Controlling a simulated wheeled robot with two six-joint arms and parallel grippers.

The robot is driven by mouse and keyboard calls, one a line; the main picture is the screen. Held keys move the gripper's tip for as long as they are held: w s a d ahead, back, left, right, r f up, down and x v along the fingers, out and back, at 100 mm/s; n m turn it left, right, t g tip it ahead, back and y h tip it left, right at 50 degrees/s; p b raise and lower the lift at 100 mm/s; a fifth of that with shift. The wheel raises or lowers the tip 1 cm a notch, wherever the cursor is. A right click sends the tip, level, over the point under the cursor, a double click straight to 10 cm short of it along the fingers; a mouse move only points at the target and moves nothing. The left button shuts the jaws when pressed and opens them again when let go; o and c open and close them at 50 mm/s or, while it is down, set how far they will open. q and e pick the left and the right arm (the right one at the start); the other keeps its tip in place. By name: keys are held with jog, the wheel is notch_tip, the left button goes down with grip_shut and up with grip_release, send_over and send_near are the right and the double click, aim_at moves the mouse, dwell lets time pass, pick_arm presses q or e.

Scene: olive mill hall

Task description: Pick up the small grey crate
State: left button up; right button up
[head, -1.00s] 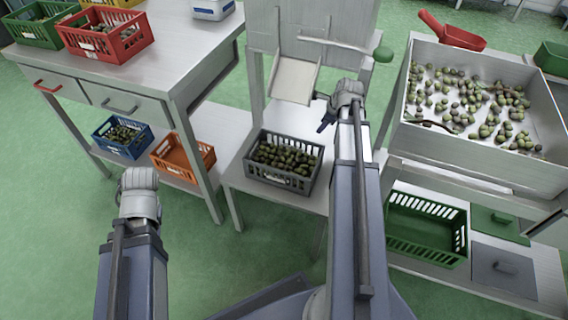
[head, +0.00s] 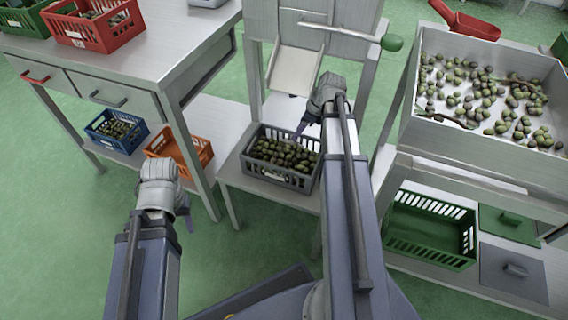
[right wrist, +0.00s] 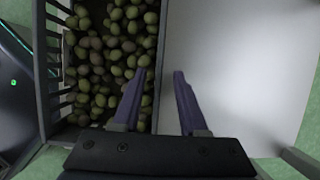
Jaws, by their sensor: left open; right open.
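The small grey crate (head: 290,182), full of olives, stands on the low metal shelf below the chute. My right gripper (head: 303,128) is above the crate's right back part, pointing down. In the right wrist view, the crate (right wrist: 42,75) fills the left half. The open fingers (right wrist: 160,78) of my right gripper lie to either side of the line of its rim, one over the olives and one over the bare shelf. I cannot tell how far above the rim they are. My left gripper (head: 188,222) hangs over the green floor, left of the crate, holding nothing that I see.
A blue crate (head: 107,143) and an orange crate (head: 186,165) sit on the shelf under the left table. A metal chute (head: 296,68) hangs behind the grey crate. A sorting table (head: 480,150) with olives stands at right, with a green crate (head: 428,255) beneath.

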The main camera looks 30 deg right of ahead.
jog(key=shift+w+a+f, duration=0.1)
jog(key=shift+f, duration=0.3)
